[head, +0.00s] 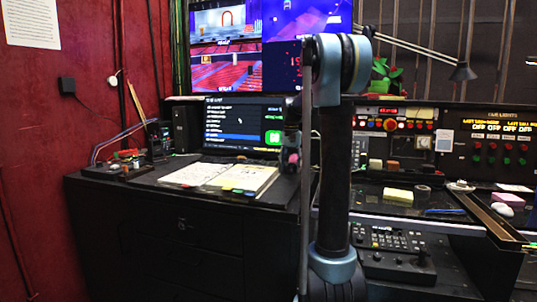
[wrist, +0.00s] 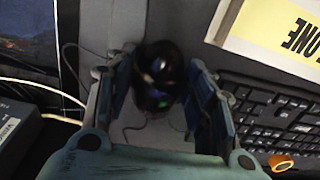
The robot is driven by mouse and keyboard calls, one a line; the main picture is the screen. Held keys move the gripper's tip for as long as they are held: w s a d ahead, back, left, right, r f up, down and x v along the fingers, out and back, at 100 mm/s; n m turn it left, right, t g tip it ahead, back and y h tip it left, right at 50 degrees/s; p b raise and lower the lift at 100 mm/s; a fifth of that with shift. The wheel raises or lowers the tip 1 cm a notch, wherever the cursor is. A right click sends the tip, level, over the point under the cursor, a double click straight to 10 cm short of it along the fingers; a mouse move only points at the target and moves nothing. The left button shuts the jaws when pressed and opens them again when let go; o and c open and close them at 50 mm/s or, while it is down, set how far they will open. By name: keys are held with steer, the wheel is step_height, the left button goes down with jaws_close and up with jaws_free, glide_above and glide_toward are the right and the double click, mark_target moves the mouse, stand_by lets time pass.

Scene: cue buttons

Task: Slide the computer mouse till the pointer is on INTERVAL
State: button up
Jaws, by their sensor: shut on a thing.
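The computer mouse (wrist: 158,68) is dark and glossy and lies between the two fingers of my gripper (wrist: 156,82) in the wrist view. The fingers are closed against its sides, and a thin cable shows near it. In the head view the gripper and the mouse cannot be made out behind my arm. The screen (head: 243,128) there shows a list of white text lines, one row highlighted blue, and a green box at its right. A small pale pointer (head: 239,121) appears in the middle of the screen. The word INTERVAL is too small to read.
A dark box (wrist: 15,135) stands at left. In the head view an open booklet (head: 246,178) lies before the screen, and a control panel (head: 490,140) stands right.

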steer(key=shift+s+a, duration=0.2)
steer(key=shift+s, duration=0.4)
steer(key=shift+s+a, duration=0.2)
steer(key=shift+s, duration=0.35)
stand_by(0.9)
steer(key=o, duration=0.8)
steer(key=shift+r, duration=3.95)
